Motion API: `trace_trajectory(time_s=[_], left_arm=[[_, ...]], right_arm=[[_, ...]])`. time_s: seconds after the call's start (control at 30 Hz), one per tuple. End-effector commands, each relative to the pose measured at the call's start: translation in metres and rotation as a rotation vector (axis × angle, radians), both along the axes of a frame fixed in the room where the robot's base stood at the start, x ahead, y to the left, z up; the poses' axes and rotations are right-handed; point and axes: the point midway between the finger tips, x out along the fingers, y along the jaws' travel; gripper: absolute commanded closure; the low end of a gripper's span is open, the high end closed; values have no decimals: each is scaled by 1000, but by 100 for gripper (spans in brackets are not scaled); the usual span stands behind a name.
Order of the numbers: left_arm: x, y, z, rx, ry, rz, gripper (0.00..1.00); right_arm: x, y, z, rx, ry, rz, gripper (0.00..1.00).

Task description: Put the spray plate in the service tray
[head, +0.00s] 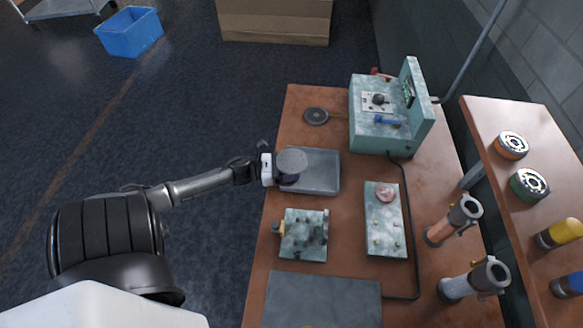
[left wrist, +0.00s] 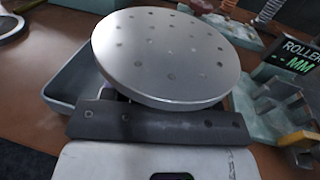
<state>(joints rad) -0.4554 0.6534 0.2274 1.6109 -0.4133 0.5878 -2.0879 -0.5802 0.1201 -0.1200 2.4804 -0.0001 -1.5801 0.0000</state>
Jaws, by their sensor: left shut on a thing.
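The spray plate is a round grey disc (head: 292,160) with small holes in its face. In the left wrist view the plate (left wrist: 165,55) fills the upper middle, tilted. My left gripper (head: 284,177) is shut on it at its near edge; the wrist view shows the dark finger bar (left wrist: 155,121) below the plate. The service tray (head: 322,178) is a shallow grey rectangular tray on the brown bench. The plate hangs over the tray's left end, apparently above its floor; its exact height is unclear. The tray's rim (left wrist: 62,92) shows left of the plate. My right gripper is not in view.
A green machine (head: 370,130) with a display stands behind the tray, and a dark round disc (head: 317,115) lies near it. A green fixture (head: 303,240) sits in front of the tray, and a green panel (head: 384,235) lies to its right.

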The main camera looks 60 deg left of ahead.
Motion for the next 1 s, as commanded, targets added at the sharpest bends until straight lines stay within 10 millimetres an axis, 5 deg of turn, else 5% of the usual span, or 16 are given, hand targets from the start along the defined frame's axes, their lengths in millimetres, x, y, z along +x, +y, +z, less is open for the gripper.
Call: trace_trajectory(time_s=[0.3,0.33,0.6,1.0], left_arm=[[0,0,-3,-1,-2,0,78],[0,0,-3,0,-1,0,45],[0,0,-2,0,0,0,20],[-10,4,1,-1,1,2,20]], right_arm=[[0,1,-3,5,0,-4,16],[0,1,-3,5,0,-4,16],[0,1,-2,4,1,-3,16],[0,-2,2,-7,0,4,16]])
